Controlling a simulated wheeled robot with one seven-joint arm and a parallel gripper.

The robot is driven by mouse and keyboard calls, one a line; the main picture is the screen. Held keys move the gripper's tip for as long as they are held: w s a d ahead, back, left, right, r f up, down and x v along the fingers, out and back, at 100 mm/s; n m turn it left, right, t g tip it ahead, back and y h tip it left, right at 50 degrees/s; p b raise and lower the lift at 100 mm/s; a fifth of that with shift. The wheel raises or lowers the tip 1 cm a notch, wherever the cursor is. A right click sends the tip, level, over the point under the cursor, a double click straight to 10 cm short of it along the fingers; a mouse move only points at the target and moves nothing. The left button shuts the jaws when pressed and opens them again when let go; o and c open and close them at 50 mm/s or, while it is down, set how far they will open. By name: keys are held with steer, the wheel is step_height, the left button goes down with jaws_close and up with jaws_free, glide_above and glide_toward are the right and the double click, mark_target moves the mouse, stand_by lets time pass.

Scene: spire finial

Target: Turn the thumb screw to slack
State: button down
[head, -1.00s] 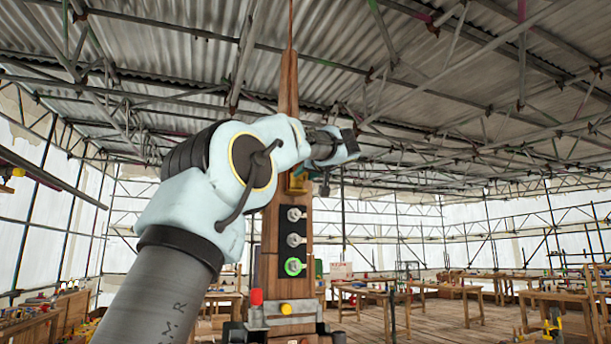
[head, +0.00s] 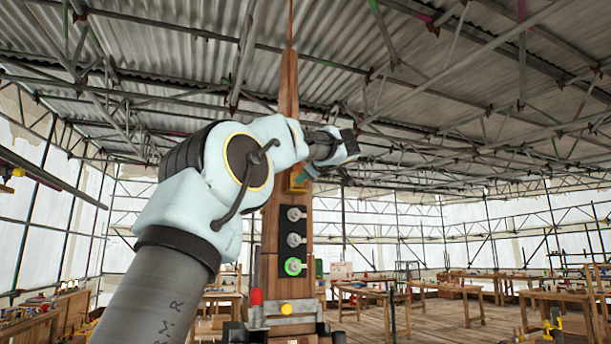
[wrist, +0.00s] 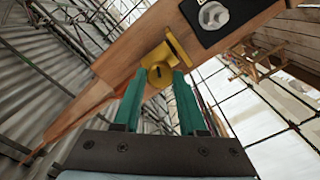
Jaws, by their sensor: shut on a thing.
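The thumb screw is a yellow round knob (wrist: 160,75) on a yellow bracket (wrist: 172,48) fixed to the wooden spire (wrist: 115,65). In the wrist view my gripper's teal fingers (wrist: 157,88) reach the knob from both sides and are shut on it. In the head view the yellow bracket (head: 297,182) shows on the spire (head: 290,95), partly hidden by my arm. My gripper (head: 305,172) is at the bracket there, and its fingers are small and partly hidden. How far the screw is turned cannot be told.
A black panel (head: 292,223) with several grey knobs sits on the spire below the bracket, its lowest knob ringed in green (head: 293,267). A red knob (head: 256,297) and a yellow knob (head: 286,309) are at the base. Workbenches stand behind on an open floor.

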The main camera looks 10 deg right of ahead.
steer(key=n+b, duration=0.1)
steer(key=n, duration=0.7)
steer(key=n+b, duration=0.2)
steer(key=n, duration=0.5)
steer(key=n+b, duration=0.2)
steer(key=n, duration=0.6)
steer(key=shift+f+n, duration=0.25)
steer(key=shift+n, duration=0.05)
stand_by(0.3)
steer(key=shift+c, duration=2.3)
jaws_free()
steer(key=shift+r, duration=0.15)
steer(key=shift+s, duration=0.1)
steer(key=s+d+b, duration=0.1)
steer(key=s+b, duration=0.4)
steer(key=s, duration=0.5)
steer(key=shift+s+d, duration=0.2)
steer(key=shift+s, duration=0.1)
